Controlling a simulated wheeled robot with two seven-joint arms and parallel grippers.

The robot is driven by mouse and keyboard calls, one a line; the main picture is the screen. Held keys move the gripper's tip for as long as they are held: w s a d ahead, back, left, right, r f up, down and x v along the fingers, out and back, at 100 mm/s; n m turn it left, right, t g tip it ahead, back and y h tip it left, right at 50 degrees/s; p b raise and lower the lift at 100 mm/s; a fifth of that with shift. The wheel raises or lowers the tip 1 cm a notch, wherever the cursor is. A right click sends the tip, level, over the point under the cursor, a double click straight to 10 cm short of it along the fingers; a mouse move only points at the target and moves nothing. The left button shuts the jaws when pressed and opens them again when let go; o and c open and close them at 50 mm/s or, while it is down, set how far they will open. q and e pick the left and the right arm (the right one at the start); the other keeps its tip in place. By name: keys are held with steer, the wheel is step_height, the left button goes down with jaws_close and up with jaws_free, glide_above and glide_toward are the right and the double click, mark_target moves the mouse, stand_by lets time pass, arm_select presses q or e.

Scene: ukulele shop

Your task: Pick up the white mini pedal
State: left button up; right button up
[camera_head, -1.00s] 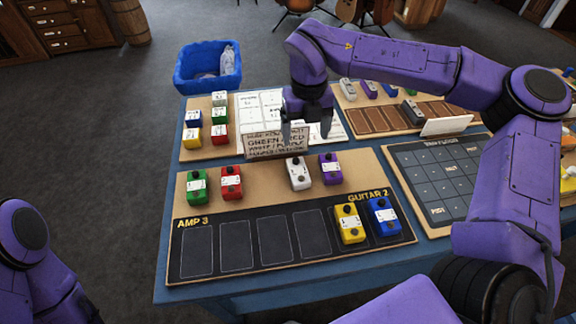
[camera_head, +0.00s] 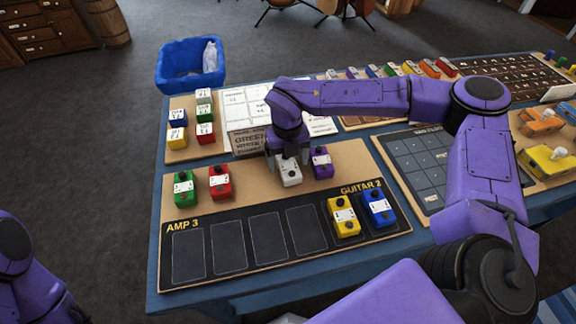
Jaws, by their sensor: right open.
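The white mini pedal (camera_head: 290,176) stands on the tan strip of the pedal board (camera_head: 240,204), between a red pedal (camera_head: 220,182) and a purple pedal (camera_head: 321,162). My right gripper (camera_head: 287,160) is open and directly over the white pedal, its fingers pointing down at the pedal's upper part. The fingers hide part of its far side, and I cannot tell whether they touch it. My left arm shows at the left edge, but its gripper is out of view.
A green pedal (camera_head: 184,189) stands left of the red one. A yellow pedal (camera_head: 343,216) and a blue pedal (camera_head: 378,207) fill slots at the right. The other slots are empty. A cardboard sign (camera_head: 247,142) stands behind. A blue bin (camera_head: 191,66) is at the back left.

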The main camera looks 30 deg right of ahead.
steer(key=c, duration=1.2)
steer(key=shift+r, duration=0.1)
